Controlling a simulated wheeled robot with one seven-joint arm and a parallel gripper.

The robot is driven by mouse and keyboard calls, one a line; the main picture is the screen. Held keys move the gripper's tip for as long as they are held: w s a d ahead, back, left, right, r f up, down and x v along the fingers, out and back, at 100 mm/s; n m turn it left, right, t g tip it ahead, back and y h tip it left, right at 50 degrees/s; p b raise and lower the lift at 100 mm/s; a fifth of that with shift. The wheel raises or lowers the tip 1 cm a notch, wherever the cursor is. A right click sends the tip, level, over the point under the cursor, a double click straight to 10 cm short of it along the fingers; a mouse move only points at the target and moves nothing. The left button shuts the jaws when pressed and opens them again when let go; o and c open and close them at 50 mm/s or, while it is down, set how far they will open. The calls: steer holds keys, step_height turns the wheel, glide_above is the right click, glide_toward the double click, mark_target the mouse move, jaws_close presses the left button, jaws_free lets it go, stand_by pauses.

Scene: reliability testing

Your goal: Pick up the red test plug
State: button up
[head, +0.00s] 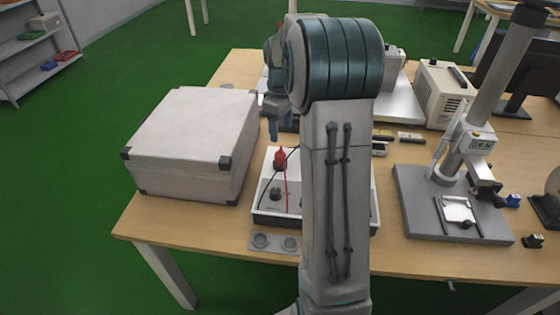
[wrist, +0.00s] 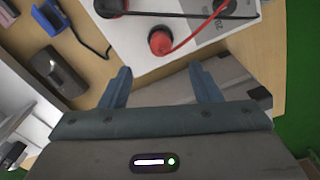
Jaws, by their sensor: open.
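The red test plug (head: 280,157) stands upright on the white panel box (head: 262,205), with a red lead running from it. In the wrist view the red plug (wrist: 160,41) lies just beyond my fingertips, roughly centred between them. My gripper (wrist: 160,70) is open, with nothing between its two blue fingers. In the head view my gripper (head: 273,134) hangs just above and slightly left of the plug, apart from it. My arm hides the middle of the panel box.
A black plug (head: 275,193) with a black lead sits on the same panel. A grey case (head: 185,150) stands close on the left. A stand with a grey base (head: 420,215) is at the right. A small two-ring plate (head: 273,243) lies in front of the box.

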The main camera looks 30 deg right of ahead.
mark_target(280, 152)
step_height(280, 152, down, 11)
steer(key=shift+a+r, duration=0.1)
steer(key=shift+r, duration=0.05)
steer(key=c, duration=1.1)
